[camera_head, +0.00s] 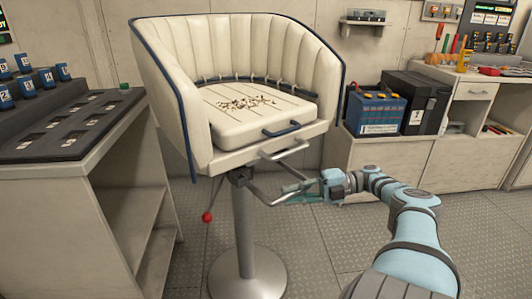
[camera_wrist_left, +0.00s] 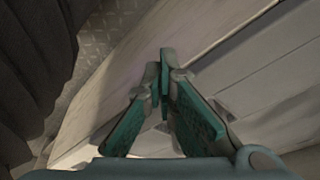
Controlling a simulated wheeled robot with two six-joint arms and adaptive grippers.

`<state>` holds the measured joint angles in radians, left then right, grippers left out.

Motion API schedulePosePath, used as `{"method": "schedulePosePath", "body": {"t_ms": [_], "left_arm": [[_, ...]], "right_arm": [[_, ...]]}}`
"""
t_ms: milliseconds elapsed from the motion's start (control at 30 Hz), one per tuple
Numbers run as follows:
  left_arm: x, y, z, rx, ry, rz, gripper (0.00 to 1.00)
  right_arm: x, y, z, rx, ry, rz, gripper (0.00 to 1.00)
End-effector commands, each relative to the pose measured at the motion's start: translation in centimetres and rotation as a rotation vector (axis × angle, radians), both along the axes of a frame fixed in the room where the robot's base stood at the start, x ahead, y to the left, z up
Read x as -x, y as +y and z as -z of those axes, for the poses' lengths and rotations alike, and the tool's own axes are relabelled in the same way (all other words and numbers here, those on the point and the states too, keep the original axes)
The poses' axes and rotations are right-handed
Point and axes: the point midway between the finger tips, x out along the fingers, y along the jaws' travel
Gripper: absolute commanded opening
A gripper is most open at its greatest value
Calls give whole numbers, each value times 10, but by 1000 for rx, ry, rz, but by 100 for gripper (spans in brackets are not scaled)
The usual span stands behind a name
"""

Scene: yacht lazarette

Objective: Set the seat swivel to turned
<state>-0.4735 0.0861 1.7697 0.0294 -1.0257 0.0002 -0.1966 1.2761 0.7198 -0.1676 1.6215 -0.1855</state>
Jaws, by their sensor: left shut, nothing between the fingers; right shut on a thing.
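The cream bucket seat (camera_head: 262,107) with navy piping stands on a grey pedestal (camera_head: 244,235), its open front facing the lower right. A metal bar (camera_head: 262,196) sticks out below the seat's front edge. My right gripper (camera_head: 294,191) is shut on this bar, below the front of the seat. A lever with a red knob (camera_head: 208,217) hangs under the seat's left side. My left gripper (camera_wrist_left: 165,58) is shut and empty in the left wrist view, above pale panels. It is not visible in the head view.
A bench with a dark tray of blue items (camera_head: 46,77) stands close on the left. A blue battery (camera_head: 376,112) and a black box (camera_head: 418,100) sit on the cabinet at right. The metal floor around the pedestal is clear.

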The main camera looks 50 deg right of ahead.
Motion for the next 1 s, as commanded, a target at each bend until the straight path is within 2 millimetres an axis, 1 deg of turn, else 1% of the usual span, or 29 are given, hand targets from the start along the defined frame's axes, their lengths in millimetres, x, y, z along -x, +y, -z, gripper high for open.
{"method": "schedulePosePath", "body": {"t_ms": [33, 200, 567, 600, 700, 1000], "left_arm": [[0, -1, -3, -1, 1, 5, 0], [0, -2, -15, -4, 8, 12, 0], [0, -2, -18, -4, 10, 13, 0], [0, -2, -18, -4, 10, 13, 0], [0, -2, -18, -4, 10, 13, 0], [0, -2, -18, -4, 9, 13, 0]], "right_arm": [[5, -5, 5, 6, 10, 5, 0], [14, -11, 1, 5, 5, 5, 0], [13, -10, 0, 3, 3, -2, 0], [13, -10, 0, 2, 4, -3, 19], [12, -9, -1, 3, 3, -5, 35], [9, -8, -2, 2, -1, -8, 35]]}}
